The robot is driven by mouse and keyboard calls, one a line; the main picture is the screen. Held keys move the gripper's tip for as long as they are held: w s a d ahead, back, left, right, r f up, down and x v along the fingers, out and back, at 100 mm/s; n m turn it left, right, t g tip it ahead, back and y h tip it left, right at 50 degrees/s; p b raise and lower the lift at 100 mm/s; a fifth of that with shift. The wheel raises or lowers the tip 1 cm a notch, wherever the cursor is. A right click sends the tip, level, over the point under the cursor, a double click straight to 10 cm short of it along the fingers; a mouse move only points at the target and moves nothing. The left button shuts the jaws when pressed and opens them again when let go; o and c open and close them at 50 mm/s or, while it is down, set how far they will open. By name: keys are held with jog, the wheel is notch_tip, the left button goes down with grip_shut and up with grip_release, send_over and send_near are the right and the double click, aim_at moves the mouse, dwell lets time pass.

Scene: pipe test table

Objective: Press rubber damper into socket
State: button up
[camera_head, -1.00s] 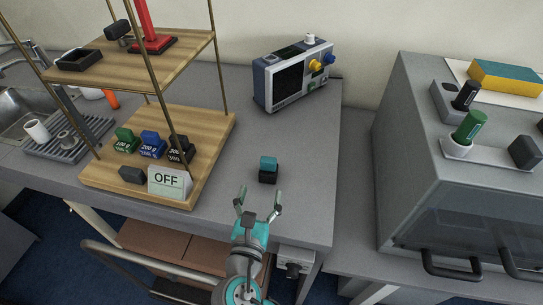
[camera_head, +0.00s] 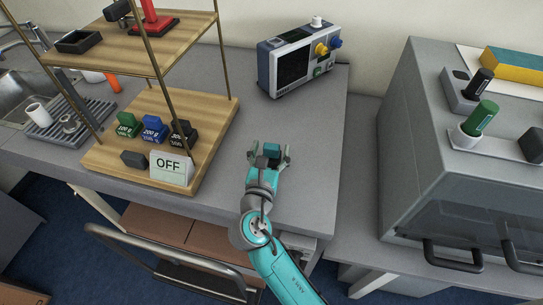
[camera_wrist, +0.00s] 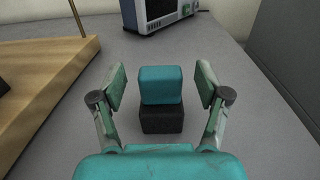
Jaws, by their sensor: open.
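A teal block sits on a black block on the grey table. In the wrist view the teal block (camera_wrist: 161,84) is upper and the black block (camera_wrist: 162,120) is under it. In the head view the teal block (camera_head: 271,150) shows between my fingers. My gripper (camera_head: 270,156) is open, with one finger on each side of the teal block. In the wrist view gaps show between my gripper (camera_wrist: 162,82) and the block on both sides. I cannot tell for certain which piece is the rubber damper or the socket.
A wooden shelf rack (camera_head: 215,135) with coloured weights and an OFF sign (camera_head: 170,169) stands left. An instrument with a screen (camera_head: 295,65) stands behind. A grey cabinet (camera_head: 430,150) with items on top is at right. The tabletop around the blocks is clear.

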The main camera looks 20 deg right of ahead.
jog(key=shift+w+d, duration=0.35)
jog(key=shift+w, duration=0.2)
grip_shut()
jog(key=shift+r, duration=5.1)
